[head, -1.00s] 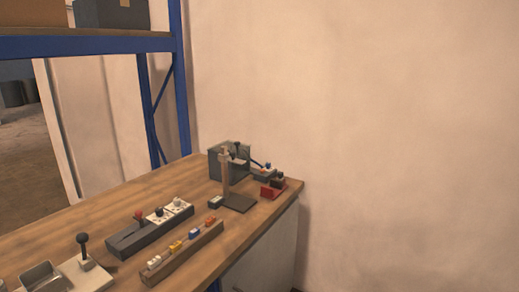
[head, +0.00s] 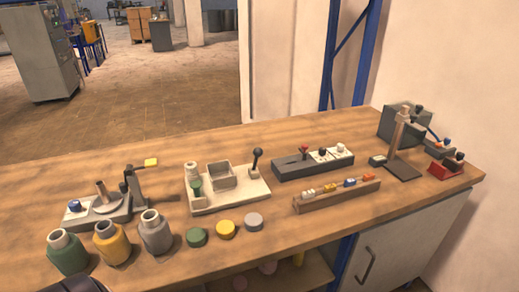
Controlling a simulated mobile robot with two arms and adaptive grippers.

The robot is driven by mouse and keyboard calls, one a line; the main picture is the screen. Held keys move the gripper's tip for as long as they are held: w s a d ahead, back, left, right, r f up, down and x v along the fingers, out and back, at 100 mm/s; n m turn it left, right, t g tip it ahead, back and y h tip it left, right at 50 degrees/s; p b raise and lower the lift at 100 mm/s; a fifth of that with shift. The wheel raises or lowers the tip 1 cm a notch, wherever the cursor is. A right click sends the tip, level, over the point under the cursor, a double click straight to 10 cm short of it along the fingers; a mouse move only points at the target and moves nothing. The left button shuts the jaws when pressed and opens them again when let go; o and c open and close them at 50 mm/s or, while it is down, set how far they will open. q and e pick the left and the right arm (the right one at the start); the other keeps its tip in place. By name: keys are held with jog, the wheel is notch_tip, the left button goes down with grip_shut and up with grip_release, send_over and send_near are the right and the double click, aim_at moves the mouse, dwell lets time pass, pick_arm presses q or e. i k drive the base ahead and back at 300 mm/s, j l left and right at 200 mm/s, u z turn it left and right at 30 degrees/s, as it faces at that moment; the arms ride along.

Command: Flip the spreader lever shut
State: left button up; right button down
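Several levers show in the head view, and I cannot tell for certain which one is the spreader lever. A dark upright arm with a yellow tip (head: 151,162) rises from a grey device (head: 112,214) on the left of the bench. A black-knobbed lever (head: 257,158) stands nearly upright on a pale tray-like base (head: 243,190) in the middle. A red-knobbed lever (head: 304,150) sits on a long dark block (head: 294,171) farther right. Neither of my grippers can be made out in view.
The wooden bench (head: 335,226) carries green (head: 67,257), yellow (head: 111,247) and grey (head: 156,236) bottles at its front left. Several coloured discs lie beside them. A wooden rack (head: 335,198) and a post stand (head: 399,140) are to the right. Blue shelf uprights rise behind.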

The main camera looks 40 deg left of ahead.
aim_at(258, 151)
jog(key=u, duration=1.85)
jog(key=k+l, duration=0.5)
